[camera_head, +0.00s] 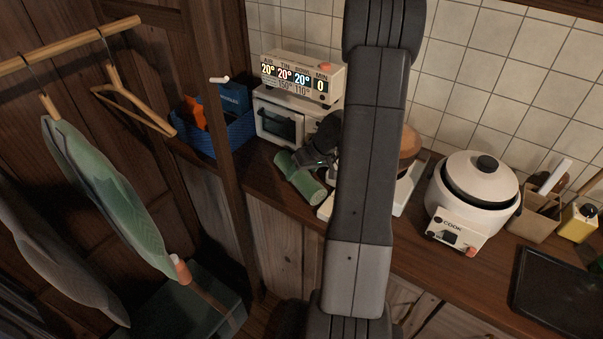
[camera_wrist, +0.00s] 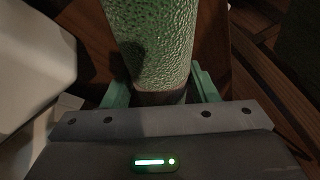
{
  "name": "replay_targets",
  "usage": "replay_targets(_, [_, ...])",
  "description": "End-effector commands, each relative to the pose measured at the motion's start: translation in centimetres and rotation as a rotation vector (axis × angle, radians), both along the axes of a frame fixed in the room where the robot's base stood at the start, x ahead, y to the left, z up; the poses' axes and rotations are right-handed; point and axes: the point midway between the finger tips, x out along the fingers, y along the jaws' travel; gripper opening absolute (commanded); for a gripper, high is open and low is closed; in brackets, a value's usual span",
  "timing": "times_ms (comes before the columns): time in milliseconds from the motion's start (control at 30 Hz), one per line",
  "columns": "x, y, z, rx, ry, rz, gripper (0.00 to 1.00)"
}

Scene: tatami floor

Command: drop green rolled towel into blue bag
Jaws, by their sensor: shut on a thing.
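The green rolled towel (camera_head: 298,176) is held at the front edge of the counter, in front of the small white oven. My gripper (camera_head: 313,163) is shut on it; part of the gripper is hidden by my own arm. In the wrist view the towel (camera_wrist: 155,42) stands between the two green fingers of my gripper (camera_wrist: 160,92). A blue woven bag (camera_head: 240,134) sits to the left of the oven, behind a wooden post. It holds an orange thing (camera_head: 193,112) and a dark blue box (camera_head: 234,100). The towel is apart from the bag, to its right.
A white oven (camera_head: 279,127) with a display box (camera_head: 300,77) on top stands behind the towel. A wooden post (camera_head: 222,135) rises between the towel and part of the bag. Clothes hang from a rail (camera_head: 70,45) at left. A rice cooker (camera_head: 474,190) stands at right.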

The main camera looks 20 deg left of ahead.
Motion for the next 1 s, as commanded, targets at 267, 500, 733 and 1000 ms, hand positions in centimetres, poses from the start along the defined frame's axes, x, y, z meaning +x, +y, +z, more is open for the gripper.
replay_targets(267, [0.0,0.0,-0.2,0.000,0.001,0.001,0.69])
replay_targets(500, [0.0,0.0,-0.2,0.000,0.000,0.000,0.75])
replay_targets(733, [0.1,-0.4,1.0,0.001,-0.003,-0.002,0.75])
replay_targets(1000, [-0.1,-3.1,6.2,0.001,-0.004,-0.003,0.75])
